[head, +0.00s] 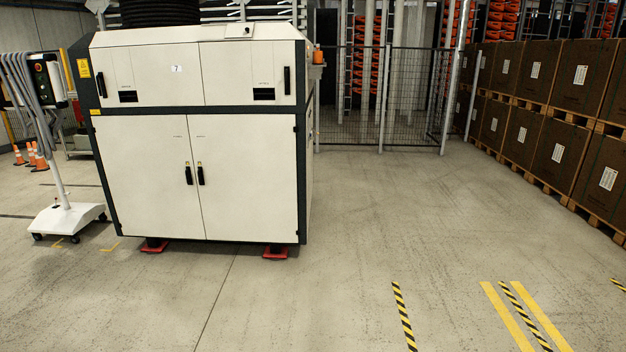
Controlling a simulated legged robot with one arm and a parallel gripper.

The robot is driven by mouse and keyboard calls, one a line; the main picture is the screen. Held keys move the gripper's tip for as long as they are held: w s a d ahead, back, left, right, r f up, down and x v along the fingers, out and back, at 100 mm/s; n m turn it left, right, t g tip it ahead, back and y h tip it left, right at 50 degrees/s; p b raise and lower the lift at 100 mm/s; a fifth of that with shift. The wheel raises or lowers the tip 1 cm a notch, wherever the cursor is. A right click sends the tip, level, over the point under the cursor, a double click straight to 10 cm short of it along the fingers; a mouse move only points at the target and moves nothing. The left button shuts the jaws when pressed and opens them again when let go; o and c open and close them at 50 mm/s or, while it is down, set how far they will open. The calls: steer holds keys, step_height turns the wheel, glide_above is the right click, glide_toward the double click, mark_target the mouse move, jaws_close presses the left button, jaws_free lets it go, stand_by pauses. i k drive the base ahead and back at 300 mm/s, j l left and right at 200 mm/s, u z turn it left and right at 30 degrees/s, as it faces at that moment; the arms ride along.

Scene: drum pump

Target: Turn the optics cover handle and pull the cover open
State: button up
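A large white machine cabinet (253,200) with dark edge posts stands left of the middle in the head view. Its upper part has two white panels. The upper left panel (140,70) has a black handle (101,85) near its left edge, and the upper right panel (235,72) has a black handle (287,80) near its right edge. Two lower doors meet at the middle, each with a black handle, left (189,175) and right (200,175). All panels look shut. I cannot tell which one is the optics cover. My gripper is not in view.
A wheeled control stand (66,215) is left of the cabinet, with orange cones (36,157) behind it. A mesh fence (400,95) stands behind. Stacked boxes on pallets (585,75) line the right. The floor in front is clear, with striped tape (403,315).

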mark_target(237, 72)
steer(key=i+u, duration=0.25)
steer(key=i, duration=1.7)
